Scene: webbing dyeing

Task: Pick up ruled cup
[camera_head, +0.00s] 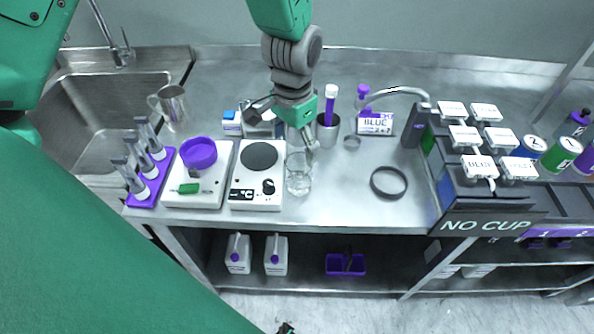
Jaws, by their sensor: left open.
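The ruled cup looks to be the clear glass beaker (298,180), upright on the steel counter just right of the hot plate (256,196). Its markings are too small to read. My left gripper (305,148) reaches down from the top centre with open fingers at the beaker's rim. In this view the fingertips overlap the top of the beaker; I cannot tell whether they touch it. I see nothing held between them. My right gripper is not clearly seen.
Left of the hot plate stand a scale with a purple dish (199,153) and a purple rack of tubes (150,176). A "NO CUP" dispenser (487,224) is farther right.

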